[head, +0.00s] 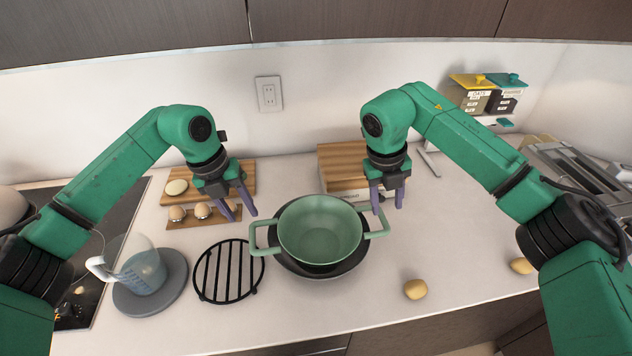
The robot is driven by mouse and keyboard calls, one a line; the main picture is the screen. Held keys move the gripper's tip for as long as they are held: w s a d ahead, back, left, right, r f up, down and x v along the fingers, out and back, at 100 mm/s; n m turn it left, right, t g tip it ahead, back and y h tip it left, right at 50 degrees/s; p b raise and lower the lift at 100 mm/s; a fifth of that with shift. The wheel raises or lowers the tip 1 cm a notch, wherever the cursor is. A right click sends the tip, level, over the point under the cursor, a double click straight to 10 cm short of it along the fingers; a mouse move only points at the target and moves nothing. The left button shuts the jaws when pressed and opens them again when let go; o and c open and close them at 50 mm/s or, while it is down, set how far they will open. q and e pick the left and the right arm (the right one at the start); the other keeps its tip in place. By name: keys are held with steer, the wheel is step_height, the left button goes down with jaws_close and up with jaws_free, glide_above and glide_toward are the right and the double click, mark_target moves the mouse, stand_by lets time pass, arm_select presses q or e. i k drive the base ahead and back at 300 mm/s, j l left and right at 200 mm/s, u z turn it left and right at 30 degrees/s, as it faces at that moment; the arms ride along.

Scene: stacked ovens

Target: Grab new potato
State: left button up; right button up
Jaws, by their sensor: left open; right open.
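One potato (415,289), small and tan, lies on the counter right of the green pot, near the front edge. A second potato-like item (521,266) lies further right, beside my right arm, which partly covers it. My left gripper (240,213) is open and empty, above the counter between the egg rack and the pot. My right gripper (388,204) is open and empty, by the pot's right handle and behind the nearer potato. Neither gripper touches a potato.
The green pot (320,229) sits in a dark pan mid-counter. A black trivet (229,272), a glass jug (142,272) on a grey disc, and an egg rack (177,222) stand left. A wooden-topped box (342,168) is behind. Counter around the nearer potato is clear.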

mark_target(415, 290)
steer(key=k, duration=1.5)
